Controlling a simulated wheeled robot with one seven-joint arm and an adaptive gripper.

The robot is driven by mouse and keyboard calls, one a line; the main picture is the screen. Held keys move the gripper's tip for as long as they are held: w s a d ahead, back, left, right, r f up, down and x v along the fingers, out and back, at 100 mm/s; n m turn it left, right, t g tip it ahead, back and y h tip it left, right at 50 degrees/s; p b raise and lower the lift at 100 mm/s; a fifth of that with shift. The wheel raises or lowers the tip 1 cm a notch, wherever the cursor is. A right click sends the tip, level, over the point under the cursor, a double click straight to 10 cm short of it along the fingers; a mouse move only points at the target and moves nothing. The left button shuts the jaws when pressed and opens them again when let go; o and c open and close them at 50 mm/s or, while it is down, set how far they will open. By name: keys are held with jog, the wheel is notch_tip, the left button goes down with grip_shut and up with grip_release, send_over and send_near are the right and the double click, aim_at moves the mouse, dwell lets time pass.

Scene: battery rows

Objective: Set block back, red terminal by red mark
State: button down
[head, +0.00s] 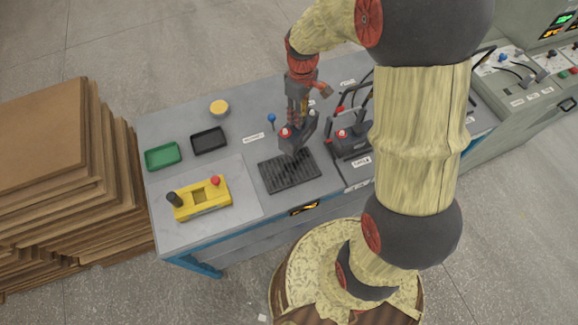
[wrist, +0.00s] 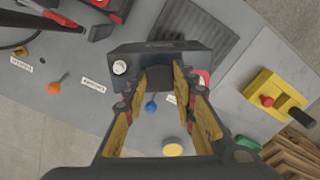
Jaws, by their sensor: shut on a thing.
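My gripper (head: 297,120) is shut on a dark grey battery block (head: 293,142). The block shows in the wrist view (wrist: 150,55) between the fingers (wrist: 163,82). Its red terminal (wrist: 203,78) is on the right there and a pale terminal (wrist: 119,67) on the left. In the head view the red terminal (head: 285,132) is at the block's left end. The block is just behind the black ribbed pad (head: 290,172) in the picture, seemingly above the bench; its exact height is unclear. I cannot make out a red mark for certain.
Another dark battery block (head: 352,146) with cables stands right of the pad. A yellow unit (head: 203,199) with a red knob sits front left. Green (head: 163,155) and black (head: 208,140) trays, a yellow disc (head: 219,107) and a blue knob (head: 271,118) are behind.

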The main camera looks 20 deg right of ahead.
jog(key=s+d+r+n+p, duration=0.4)
jog(key=s+d+r+n, duration=0.3)
jog(key=s+n, duration=0.4)
jog(key=w+a+f+b, duration=0.1)
jog(key=w+a+f, duration=0.1)
jog(key=a+f, duration=0.4)
jog(key=w+a+f+b, duration=0.2)
jog(key=a+f, duration=0.5)
jog(key=shift+w+f+n, duration=0.2)
jog(key=shift+w+n, duration=0.1)
jog(key=shift+w, duration=0.1)
jog(key=shift+f, duration=0.1)
jog(key=c, duration=1.5)
grip_release()
jog(key=shift+s+f, duration=0.1)
jog(key=shift+s, duration=0.05)
jog(key=shift+o, duration=0.2)
